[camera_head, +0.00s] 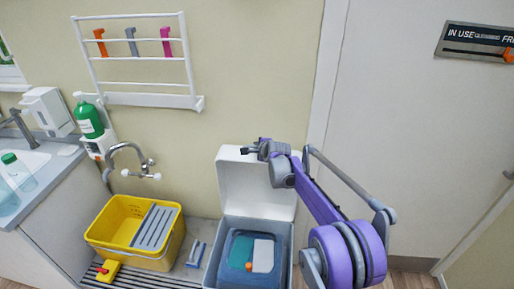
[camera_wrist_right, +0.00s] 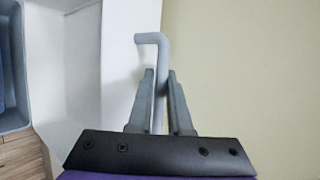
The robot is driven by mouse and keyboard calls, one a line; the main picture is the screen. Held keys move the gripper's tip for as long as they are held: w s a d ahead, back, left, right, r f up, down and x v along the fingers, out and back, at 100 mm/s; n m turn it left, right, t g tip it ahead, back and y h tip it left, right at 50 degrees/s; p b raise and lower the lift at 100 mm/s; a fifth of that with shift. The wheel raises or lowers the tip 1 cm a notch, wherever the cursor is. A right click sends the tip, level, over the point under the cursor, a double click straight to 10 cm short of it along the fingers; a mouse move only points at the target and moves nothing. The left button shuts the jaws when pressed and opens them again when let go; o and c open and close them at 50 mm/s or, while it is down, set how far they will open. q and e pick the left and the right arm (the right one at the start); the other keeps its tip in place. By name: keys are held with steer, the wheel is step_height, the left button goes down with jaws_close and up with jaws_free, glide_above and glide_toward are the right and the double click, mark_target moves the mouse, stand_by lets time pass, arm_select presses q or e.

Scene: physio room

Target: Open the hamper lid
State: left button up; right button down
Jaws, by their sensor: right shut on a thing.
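The hamper (camera_head: 225,232) stands on the floor against the wall, a white and grey box. Its white lid (camera_head: 231,178) stands raised, about upright, at the back, so the inside shows. My right gripper (camera_head: 247,150) is at the lid's top edge. In the right wrist view my right gripper (camera_wrist_right: 160,85) is shut on a grey bent handle (camera_wrist_right: 150,39) beside the white lid (camera_wrist_right: 117,65). Inside the hamper is folded blue cloth (camera_head: 238,245) with a pale item on top. My left gripper is out of view.
A yellow bucket (camera_head: 110,231) with a grey wringer stands on a slatted grate left of the hamper. A wall tap (camera_head: 140,170) and a white rack (camera_head: 150,98) are above. A door (camera_head: 410,150) is at the right.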

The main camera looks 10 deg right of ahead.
stand_by(0.3)
steer(key=c, duration=0.8)
jaws_free()
steer(key=shift+c, duration=0.2)
steer(key=b+v, duration=0.1)
steer(key=v, duration=1)
steer(key=s+f+n+g, duration=0.25)
steer(key=s+n, duration=0.75)
steer(key=s, duration=1.3)
steer(key=s+f+n+g+h, duration=0.1)
steer(key=s+f+n, duration=0.3)
steer(key=s, duration=0.6)
steer(key=s+d+f+n+g, duration=0.1)
steer(key=s+f+n, duration=0.4)
steer(key=s, duration=0.6)
steer(key=shift+s+d+f+g+h, duration=0.3)
steer(key=shift+d+f+g+h, duration=0.1)
steer(key=shift+f+g, duration=0.35)
